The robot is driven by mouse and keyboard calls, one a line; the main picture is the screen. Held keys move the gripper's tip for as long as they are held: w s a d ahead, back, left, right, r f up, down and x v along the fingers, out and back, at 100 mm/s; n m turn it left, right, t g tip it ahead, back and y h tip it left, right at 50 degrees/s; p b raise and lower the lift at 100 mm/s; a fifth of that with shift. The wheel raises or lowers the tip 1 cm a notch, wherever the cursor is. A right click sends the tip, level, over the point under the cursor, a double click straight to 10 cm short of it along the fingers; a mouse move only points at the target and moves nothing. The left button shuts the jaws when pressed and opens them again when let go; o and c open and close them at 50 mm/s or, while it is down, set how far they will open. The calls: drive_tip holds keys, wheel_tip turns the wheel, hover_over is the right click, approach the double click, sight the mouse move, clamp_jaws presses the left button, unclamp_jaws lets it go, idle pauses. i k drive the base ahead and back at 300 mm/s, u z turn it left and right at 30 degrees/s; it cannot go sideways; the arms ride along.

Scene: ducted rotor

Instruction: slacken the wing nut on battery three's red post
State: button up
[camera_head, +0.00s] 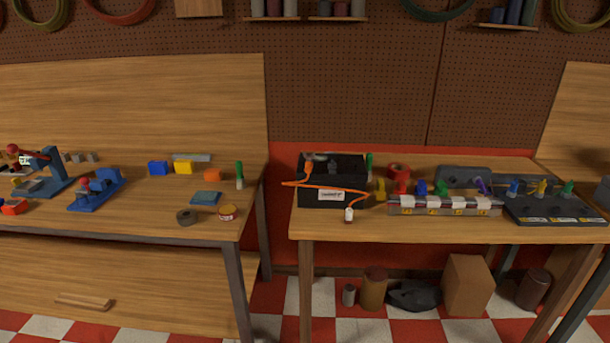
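A black box that looks like a battery (346,200) stands on the right bench, with a white label (331,194) on its front, too small to read. A red-orange fitting (308,168) shows at its top left, where a post could be. A dark fitting (332,166) is beside it. I cannot make out a wing nut or tell which battery number this is. An orange cable (325,187) runs across the box's front, with a white tag (349,214) hanging at the bench's front edge. My gripper is not in view.
The right bench (450,233) also holds a yellow piece (380,190), a red roll (399,171), a strip with coloured knobs (445,206) and a dark panel (550,209). The left bench (130,225) holds small parts. A gap separates the benches.

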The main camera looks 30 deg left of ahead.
sight(308, 158)
drive_tip(key=u, duration=0.05)
drive_tip(key=k, duration=1.75)
drive_tip(key=u, duration=0.8)
drive_tip(key=i, duration=1.7)
